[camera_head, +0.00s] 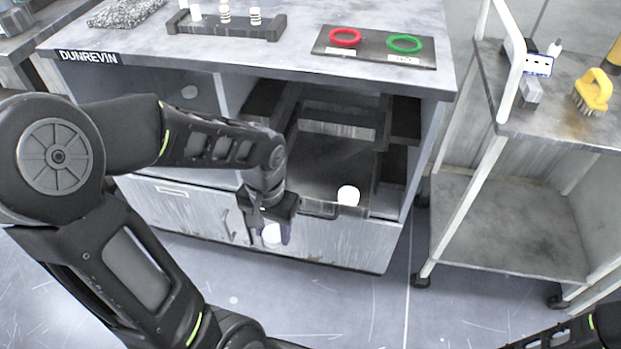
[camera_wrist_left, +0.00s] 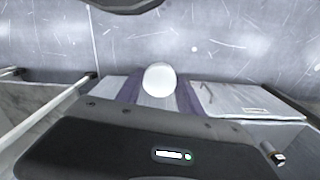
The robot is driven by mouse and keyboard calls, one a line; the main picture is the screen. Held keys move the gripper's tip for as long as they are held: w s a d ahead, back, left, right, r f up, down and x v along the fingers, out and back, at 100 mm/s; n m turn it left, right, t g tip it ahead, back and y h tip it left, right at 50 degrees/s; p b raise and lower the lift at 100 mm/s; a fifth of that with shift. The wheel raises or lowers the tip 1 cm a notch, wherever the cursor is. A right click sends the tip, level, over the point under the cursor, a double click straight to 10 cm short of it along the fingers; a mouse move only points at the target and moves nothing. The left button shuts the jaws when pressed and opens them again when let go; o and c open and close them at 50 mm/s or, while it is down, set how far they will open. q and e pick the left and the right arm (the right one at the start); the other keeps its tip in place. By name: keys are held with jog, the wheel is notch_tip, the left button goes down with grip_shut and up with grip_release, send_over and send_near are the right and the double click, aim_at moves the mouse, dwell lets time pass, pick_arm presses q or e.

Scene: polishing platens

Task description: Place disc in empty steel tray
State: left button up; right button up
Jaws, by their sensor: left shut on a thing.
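A white round disc (camera_wrist_left: 160,79) sits between the two purple fingers of my left gripper (camera_wrist_left: 160,95) in the left wrist view. In the head view my left gripper (camera_head: 274,232) points down in front of the cabinet, shut on the disc (camera_head: 271,235), which is partly hidden by a finger. To its right is an open dark steel tray or drawer (camera_head: 325,160) in the cabinet. A second white round piece (camera_head: 348,195) is at its front edge; I cannot tell whether it lies inside. My right gripper is out of view.
The grey cabinet (camera_head: 85,55) carries a black rack (camera_head: 225,27) with several white pieces and a dark mat (camera_head: 375,60) with a red ring (camera_head: 345,37) and a green ring (camera_head: 404,43). A cart (camera_head: 510,225) with a yellow brush (camera_head: 593,88) stands right. Floor in front is clear.

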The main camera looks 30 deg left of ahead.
pick_arm(q)
jog(key=w+a, duration=0.2)
jog(key=w, duration=0.3)
jog(key=w+a+b, duration=0.1)
jog(key=w, duration=0.4)
jog(key=w+a+f, duration=0.1)
jog(key=w+a, duration=0.1)
jog(key=w, duration=0.4)
jog(key=shift+w+a+f, duration=0.1)
jog(key=shift+a, duration=0.2)
jog(key=shift+f, duration=0.55)
jog(key=shift+f+b, duration=0.1)
jog(key=shift+b, duration=0.2)
notch_tip(320, 180, down, 5)
jog(key=shift+r+b, duration=0.2)
jog(key=shift+b, duration=0.35)
jog(key=o, duration=1.4)
jog(key=shift+o, duration=0.2)
